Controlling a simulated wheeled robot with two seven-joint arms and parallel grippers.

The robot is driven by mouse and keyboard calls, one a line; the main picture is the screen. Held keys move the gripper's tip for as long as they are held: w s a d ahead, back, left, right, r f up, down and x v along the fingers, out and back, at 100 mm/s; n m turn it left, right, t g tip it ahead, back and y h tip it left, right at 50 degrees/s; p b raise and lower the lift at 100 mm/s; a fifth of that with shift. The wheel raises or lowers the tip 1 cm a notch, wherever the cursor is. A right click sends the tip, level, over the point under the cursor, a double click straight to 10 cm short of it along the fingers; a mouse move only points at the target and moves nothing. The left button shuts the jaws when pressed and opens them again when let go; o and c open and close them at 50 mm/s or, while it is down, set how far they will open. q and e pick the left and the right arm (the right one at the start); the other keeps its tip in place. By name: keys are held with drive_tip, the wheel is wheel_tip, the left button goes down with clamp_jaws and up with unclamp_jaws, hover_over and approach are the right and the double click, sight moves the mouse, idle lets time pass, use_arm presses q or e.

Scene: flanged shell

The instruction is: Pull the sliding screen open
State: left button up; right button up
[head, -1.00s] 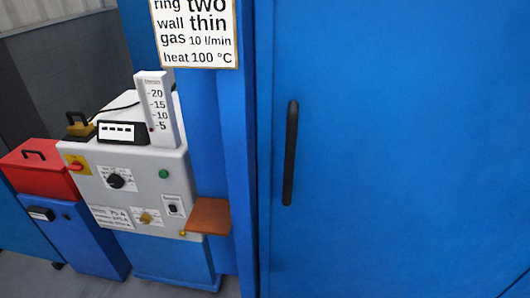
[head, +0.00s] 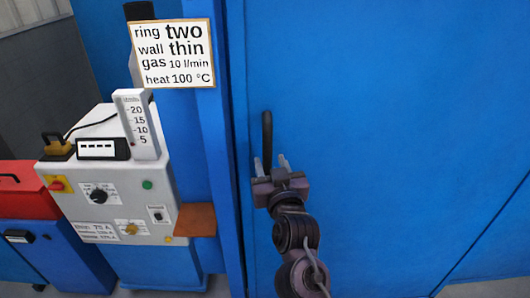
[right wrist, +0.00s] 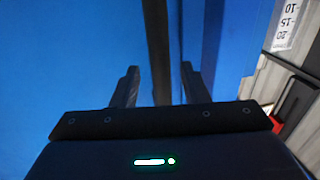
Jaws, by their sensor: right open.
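The sliding screen (head: 380,120) is a large flat blue panel filling the right of the head view. Its black upright bar handle (head: 267,132) is near the panel's left edge. My right gripper (head: 271,164) is open at the handle's lower part, which it partly hides. In the right wrist view, the dark handle (right wrist: 157,45) runs down between the two spread fingers (right wrist: 160,82), with a gap on each side. Whether the fingertips reach past the bar is hard to tell. My left gripper is in neither view.
A blue frame post (head: 212,130) borders the screen on the left. Left of it stand a grey control box (head: 120,185) with knobs, a brown ledge (head: 195,220) and a red box (head: 20,190). A sign (head: 172,53) hangs above.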

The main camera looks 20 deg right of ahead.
sight(268, 159)
drive_tip(key=shift+w+d+p, duration=0.1)
drive_tip(key=shift+w+p, duration=0.25)
drive_tip(key=shift+w, duration=1.55)
clamp_jaws()
